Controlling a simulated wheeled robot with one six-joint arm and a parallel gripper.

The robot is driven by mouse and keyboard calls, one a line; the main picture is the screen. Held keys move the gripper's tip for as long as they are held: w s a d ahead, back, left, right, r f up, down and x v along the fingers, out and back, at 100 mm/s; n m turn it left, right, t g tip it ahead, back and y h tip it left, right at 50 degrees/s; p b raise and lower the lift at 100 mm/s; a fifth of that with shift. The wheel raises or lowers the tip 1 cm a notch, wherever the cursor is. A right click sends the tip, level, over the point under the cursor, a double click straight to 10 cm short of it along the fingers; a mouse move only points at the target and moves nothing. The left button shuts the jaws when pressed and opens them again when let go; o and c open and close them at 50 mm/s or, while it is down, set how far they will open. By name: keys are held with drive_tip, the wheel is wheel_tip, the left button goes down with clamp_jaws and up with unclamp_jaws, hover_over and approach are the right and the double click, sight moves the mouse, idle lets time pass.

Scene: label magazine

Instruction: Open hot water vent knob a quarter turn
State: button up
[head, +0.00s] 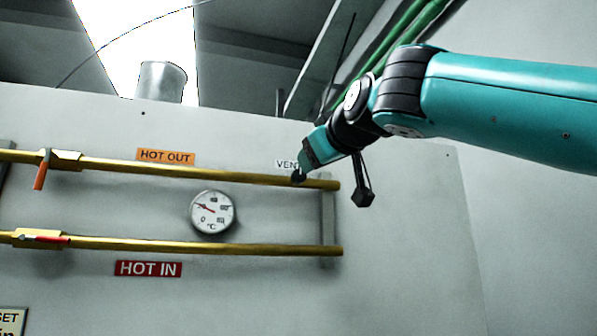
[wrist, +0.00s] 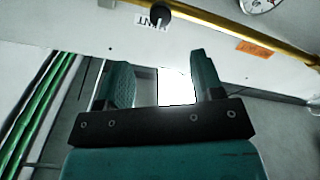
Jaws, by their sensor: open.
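The vent knob is a small dark round knob (head: 298,177) on the upper brass pipe (head: 240,174), near its right end. A white VENT label (head: 284,164) sits just above it, partly covered by my gripper in the head view. My gripper (head: 307,160) is close above and right of the knob there. In the wrist view my gripper (wrist: 158,62) has its two teal fingers apart with nothing between them. The knob (wrist: 160,12) lies beyond the fingertips, near the top edge, and looks clear of them. Its turn angle cannot be read.
An orange-handled valve (head: 41,172) hangs on the upper pipe and a red-handled valve (head: 42,239) lies along the lower pipe. A round thermometer (head: 212,212) sits between the pipes. A grey bracket (head: 327,225) stands at their right ends. Wall further right is clear.

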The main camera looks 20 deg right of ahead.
sight(300, 173)
drive_tip(key=w+p, duration=0.2)
drive_tip(key=w, duration=0.4)
drive_tip(key=w+p, duration=0.3)
drive_tip(key=w, duration=0.3)
drive_tip(key=shift+w+a+r+p, duration=0.1)
drive_tip(key=shift+a+r+p, duration=0.1)
drive_tip(key=shift+p, duration=0.1)
drive_tip(key=shift+w+f, duration=0.2)
drive_tip(key=shift+w, duration=0.35)
drive_tip(key=c, duration=0.9)
